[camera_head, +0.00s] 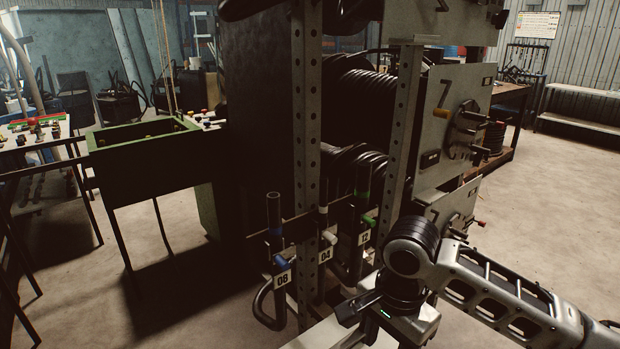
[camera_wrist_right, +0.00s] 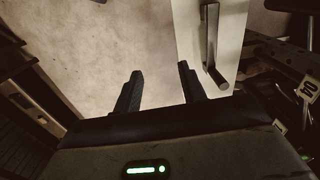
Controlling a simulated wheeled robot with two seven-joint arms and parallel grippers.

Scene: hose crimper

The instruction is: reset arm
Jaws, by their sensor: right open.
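My right arm (camera_head: 500,290) comes in from the right in the head view and bends down at a dark elbow-like joint. My right gripper (camera_head: 352,306) is low at the front of the hose rack, beside the numbered hose ends. In the right wrist view its two dark fingers (camera_wrist_right: 160,84) stand apart with nothing between them. Bare floor shows past them, and a pale panel with a metal bar (camera_wrist_right: 211,45) lies just right of the right finger. I cannot tell whether that finger touches the panel. My left gripper is not in view.
The hose rack (camera_head: 305,110) holds black hose coils (camera_head: 360,95) and hose ends tagged 06 (camera_head: 283,280), 04 (camera_head: 326,254) and 12 (camera_head: 364,238). A green bin (camera_head: 150,165) and a parts table (camera_head: 35,140) stand left. Floor at right is clear.

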